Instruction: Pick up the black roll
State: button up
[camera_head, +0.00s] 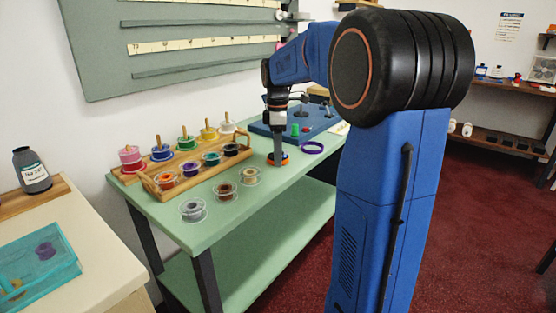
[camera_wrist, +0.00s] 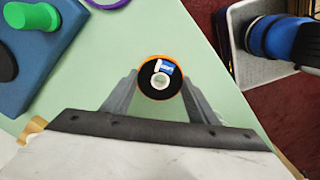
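A black roll (camera_wrist: 160,78) with an orange rim and a pale hole with a blue-and-white label shows in the wrist view, between the two grey fingers of my gripper (camera_wrist: 161,88). The fingers are close on both sides of it; I cannot tell whether they press on it or leave a small gap. In the head view my gripper (camera_head: 278,157) points down at the green table, with the roll's orange-and-black edge (camera_head: 285,157) low at its tip. The roll appears to be at table height.
A wooden rack (camera_head: 157,189) with several coloured spools stands left of my gripper. Several clear-flanged spools (camera_head: 250,176) lie in front of it. A blue board (camera_head: 262,130) and a purple ring (camera_head: 312,148) are behind and to the right.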

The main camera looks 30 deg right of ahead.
notch_tip(320, 180, up, 10)
dwell(0.7)
